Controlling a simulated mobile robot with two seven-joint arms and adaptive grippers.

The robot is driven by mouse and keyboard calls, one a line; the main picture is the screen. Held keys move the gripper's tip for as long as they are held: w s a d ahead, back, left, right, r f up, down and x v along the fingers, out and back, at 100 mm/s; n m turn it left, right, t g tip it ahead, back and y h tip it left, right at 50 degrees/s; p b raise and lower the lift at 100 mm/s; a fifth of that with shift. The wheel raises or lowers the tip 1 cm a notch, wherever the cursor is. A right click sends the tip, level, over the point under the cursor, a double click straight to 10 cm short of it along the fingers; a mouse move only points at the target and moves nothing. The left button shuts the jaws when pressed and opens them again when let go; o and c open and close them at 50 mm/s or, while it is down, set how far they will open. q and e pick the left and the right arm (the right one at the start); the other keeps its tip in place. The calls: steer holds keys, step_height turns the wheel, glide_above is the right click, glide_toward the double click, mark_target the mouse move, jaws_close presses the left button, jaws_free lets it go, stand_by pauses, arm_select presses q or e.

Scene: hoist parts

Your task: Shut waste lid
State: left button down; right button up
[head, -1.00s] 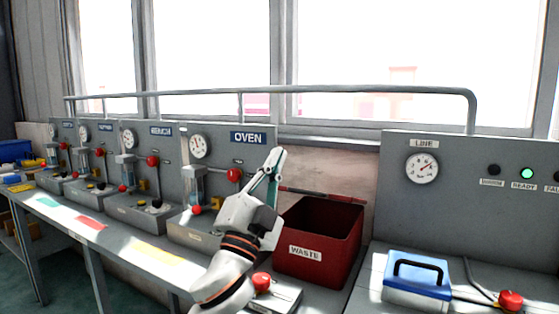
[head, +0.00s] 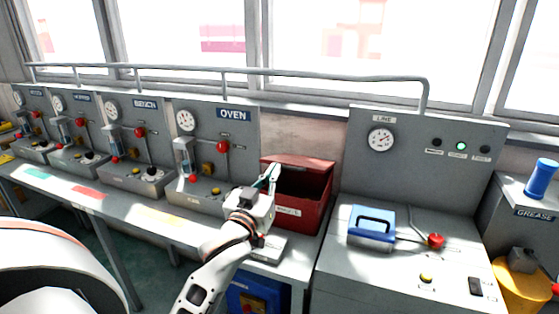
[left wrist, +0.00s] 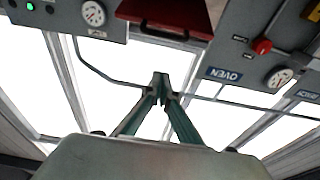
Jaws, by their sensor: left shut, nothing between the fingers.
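The red waste bin (head: 312,215) stands on the bench to the right of the oven panel, its dark inside showing. Its red lid (head: 305,162) is open, raised along the bin's back edge. The lid also shows at the top of the left wrist view (left wrist: 170,12), with a dark handle bar along its edge. My left gripper (head: 274,171) is shut and empty, at the bin's left side near the lid's left end. Its closed fingertips show in the left wrist view (left wrist: 161,82), apart from the lid in that picture. The gripper hides part of the bin's left side and label. My right gripper is not in view.
The oven panel (head: 215,140) with a red-knobbed lever (head: 223,146) stands just left of my gripper. A grey rail (head: 250,71) runs above. A blue-lidded box (head: 371,228) and red knob (head: 436,240) are on the bench at right.

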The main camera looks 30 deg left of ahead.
arm_select(q)
steer(key=r+p, duration=0.1)
steer(key=r, duration=0.1)
glide_above(284, 166)
steer(key=f, duration=0.1)
steer(key=s+f, duration=0.1)
steer(key=f, duration=0.1)
steer(key=d+f, duration=0.1)
steer(key=shift+s+f, duration=0.2)
steer(key=shift+s, duration=0.1)
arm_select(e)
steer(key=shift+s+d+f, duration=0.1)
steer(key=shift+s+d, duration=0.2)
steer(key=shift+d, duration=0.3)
arm_select(q)
steer(key=shift+d, duration=0.1)
